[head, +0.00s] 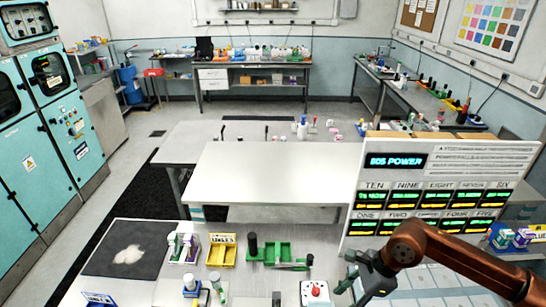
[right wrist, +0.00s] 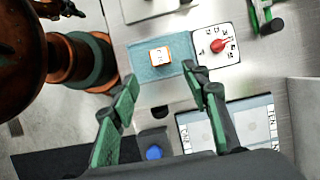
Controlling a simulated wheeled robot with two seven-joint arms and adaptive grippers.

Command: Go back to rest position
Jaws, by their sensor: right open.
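My right arm (head: 450,262), copper-coloured with dark joints, reaches in from the right edge of the head view. Its gripper (head: 348,276) is above the front bench, just right of a white dial box with a red knob (head: 317,291). In the right wrist view the two dark green fingers (right wrist: 160,78) are spread apart with nothing held between them. Beyond the fingertips lie a blue pad with a small orange and white module (right wrist: 160,55) and the red-knob box (right wrist: 218,46). My left gripper is not in view.
On the front bench are a yellow bin (head: 221,252), a green bin (head: 278,252), a purple and white holder (head: 183,246) and a dark mat (head: 125,250). The white table (head: 275,180) behind is mostly clear.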

